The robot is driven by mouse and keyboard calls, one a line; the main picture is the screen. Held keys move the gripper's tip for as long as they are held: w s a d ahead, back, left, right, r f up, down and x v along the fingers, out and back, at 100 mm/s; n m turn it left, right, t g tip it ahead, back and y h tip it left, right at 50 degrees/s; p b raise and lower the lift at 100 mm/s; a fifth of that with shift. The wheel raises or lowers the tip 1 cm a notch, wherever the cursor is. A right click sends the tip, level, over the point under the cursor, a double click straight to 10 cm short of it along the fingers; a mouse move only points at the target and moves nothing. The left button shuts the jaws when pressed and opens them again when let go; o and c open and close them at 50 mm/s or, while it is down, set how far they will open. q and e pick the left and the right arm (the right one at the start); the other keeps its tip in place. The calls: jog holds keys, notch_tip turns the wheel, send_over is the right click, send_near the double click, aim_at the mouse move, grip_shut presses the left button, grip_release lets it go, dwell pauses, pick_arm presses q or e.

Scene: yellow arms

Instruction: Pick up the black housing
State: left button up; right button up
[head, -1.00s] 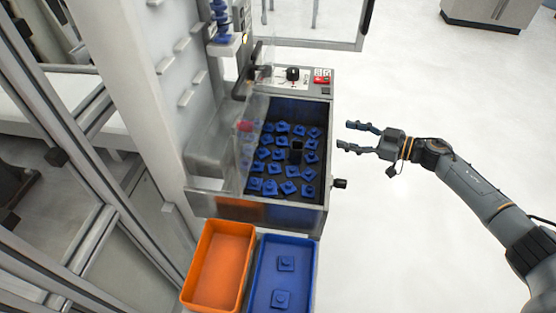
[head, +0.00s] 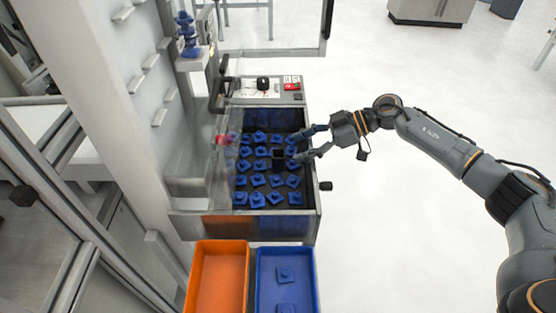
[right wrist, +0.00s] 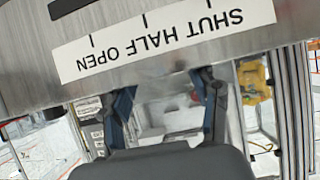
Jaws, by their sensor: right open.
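The black housing (head: 278,158) is a small dark block standing among several blue parts in the machine's open bay (head: 312,222). My right gripper (head: 295,147) comes in from the right, open and empty. Its two fingertips are over the bay's right side, just right of the housing in the picture and apart from it as far as I can tell. In the right wrist view, the two fingers (right wrist: 165,90) are spread, with nothing visible between them. The housing does not show clearly there. My left gripper is not in view.
An orange bin (head: 194,285) and a blue bin (head: 260,285) holding blue parts stand in front of the bay. A clear guard is at the bay's left. A control panel (head: 264,88) is behind. A knob (head: 326,186) sticks out on the right. A labelled metal panel (right wrist: 170,40) crosses the wrist view.

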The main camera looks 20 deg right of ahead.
aim_at(284, 153)
jog(key=p+x, duration=0.1)
jog(key=x, duration=0.4)
jog(key=shift+a+r, duration=0.1)
jog(key=shift+a, duration=0.15)
jog(key=shift+d, duration=0.1)
jog(key=c, duration=1.1)
